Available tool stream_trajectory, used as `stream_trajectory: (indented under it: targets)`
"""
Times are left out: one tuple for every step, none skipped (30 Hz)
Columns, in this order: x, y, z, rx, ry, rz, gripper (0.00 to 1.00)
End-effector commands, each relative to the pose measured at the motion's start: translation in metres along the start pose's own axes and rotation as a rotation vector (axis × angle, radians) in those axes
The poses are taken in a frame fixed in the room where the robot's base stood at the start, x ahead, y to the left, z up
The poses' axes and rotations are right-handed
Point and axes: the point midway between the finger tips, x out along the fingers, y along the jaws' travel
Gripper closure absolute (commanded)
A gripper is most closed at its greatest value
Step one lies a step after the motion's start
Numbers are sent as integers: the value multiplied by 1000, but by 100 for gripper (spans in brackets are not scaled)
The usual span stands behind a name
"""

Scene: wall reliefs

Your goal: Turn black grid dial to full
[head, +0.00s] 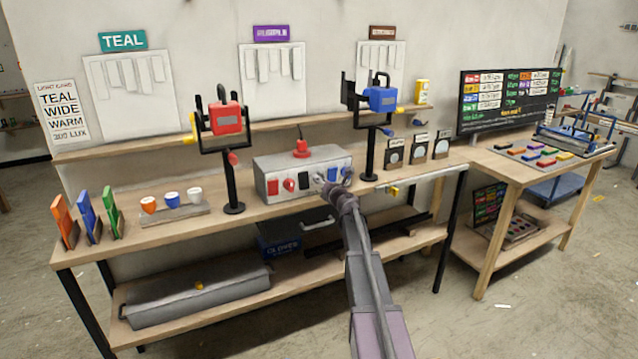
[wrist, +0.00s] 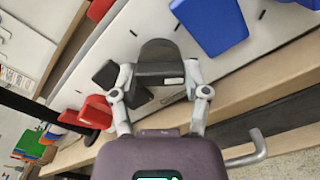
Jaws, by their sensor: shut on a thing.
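A grey control box (head: 262,187) stands on the bench, with a row of red, black and blue knobs on its front. My gripper (head: 333,178) reaches its front right part. In the wrist view, my gripper (wrist: 161,78) is shut with one finger on each side of a black dial (wrist: 160,52). In the head view my gripper mostly hides this dial. I cannot make out a grid pattern or scale marks on it.
Beside the held dial are another black knob (wrist: 106,74), red knobs (wrist: 94,112) and a blue knob (wrist: 212,24). A red lamp (head: 217,119) and a blue lamp (head: 379,98) stand on posts either side of the box. A metal handle (wrist: 248,147) shows at lower right.

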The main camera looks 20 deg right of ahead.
Motion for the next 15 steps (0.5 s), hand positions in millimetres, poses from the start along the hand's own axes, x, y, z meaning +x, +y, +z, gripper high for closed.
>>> stream_trajectory:
  targets:
    - [2, 0, 1, 27, 0, 1, 88]
    - [2, 0, 1, 41, -1, 1, 88]
    - [2, 0, 1, 58, -1, 1, 88]
    - [2, 0, 1, 69, -1, 1, 88]
    - [2, 0, 1, 79, -1, 1, 88]
    - [2, 0, 1, 90, -1, 0, 88]
    - [2, 0, 1, 97, -1, 0, 88]
    - [2, 0, 1, 103, -1, 0, 88]
    - [2, 0, 1, 109, -1, 0, 88]
    - [2, 0, 1, 113, -1, 0, 88]
    - [2, 0, 1, 116, -1, 0, 88]
    - [2, 0, 1, 118, -1, 0, 87]
    - [2, 0, 1, 119, -1, 0, 87]
    - [2, 0, 1, 120, -1, 0, 87]
    - [2, 0, 1, 120, -1, 0, 87]
